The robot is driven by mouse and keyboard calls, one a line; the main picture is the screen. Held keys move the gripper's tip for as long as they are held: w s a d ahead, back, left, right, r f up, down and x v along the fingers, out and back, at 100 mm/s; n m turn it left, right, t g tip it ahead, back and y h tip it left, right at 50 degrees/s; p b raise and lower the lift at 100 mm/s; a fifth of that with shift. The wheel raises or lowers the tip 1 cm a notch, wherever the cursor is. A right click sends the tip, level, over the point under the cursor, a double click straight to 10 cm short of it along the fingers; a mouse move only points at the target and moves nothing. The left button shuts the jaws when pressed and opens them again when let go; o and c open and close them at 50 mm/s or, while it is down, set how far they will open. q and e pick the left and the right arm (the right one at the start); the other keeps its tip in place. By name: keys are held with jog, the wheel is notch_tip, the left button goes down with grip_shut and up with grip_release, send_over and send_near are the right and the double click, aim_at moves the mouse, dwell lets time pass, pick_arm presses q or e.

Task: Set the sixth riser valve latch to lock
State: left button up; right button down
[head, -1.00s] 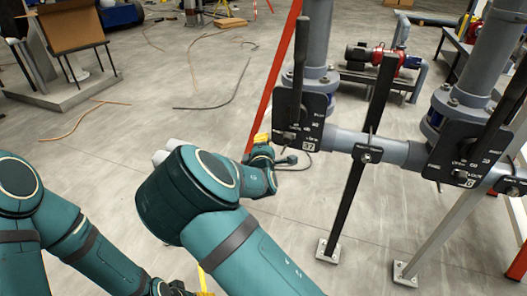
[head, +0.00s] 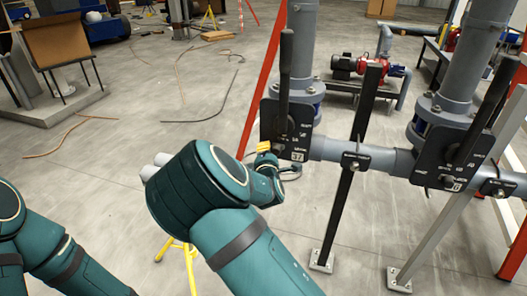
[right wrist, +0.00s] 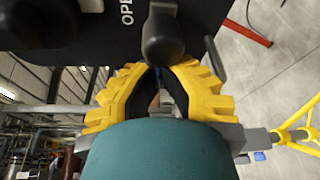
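The nearer riser valve plate (head: 288,128) is black with white markings and an upright black handle (head: 285,75). It also shows in the right wrist view (right wrist: 75,20), with part of the word "OPEN". A dark rounded latch knob (right wrist: 162,38) stands out from it. My right gripper (head: 264,147) is at the plate's lower left corner. In the right wrist view its yellow fingertips (right wrist: 158,66) are close together at the knob's end; whether they pinch it is unclear. A second valve plate (head: 450,158) is at the right. My left gripper is out of view.
A grey horizontal pipe (head: 330,150) joins the risers, with a black post (head: 348,205) and a grey post (head: 430,235) under it. A red slanted bar (head: 262,85) stands behind the nearer valve. Open floor lies left of it.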

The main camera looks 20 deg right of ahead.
aim_at(275, 153)
jog(key=shift+s+d, duration=0.4)
jog(key=shift+d, duration=0.3)
jog(key=shift+s+d, duration=0.4)
jog(key=shift+d, duration=0.25)
jog(key=shift+a, duration=0.1)
jog(key=f+v, duration=0.1)
jog(key=v, duration=1.1)
jog(key=shift+r, duration=0.4)
jog(key=shift+f, duration=0.1)
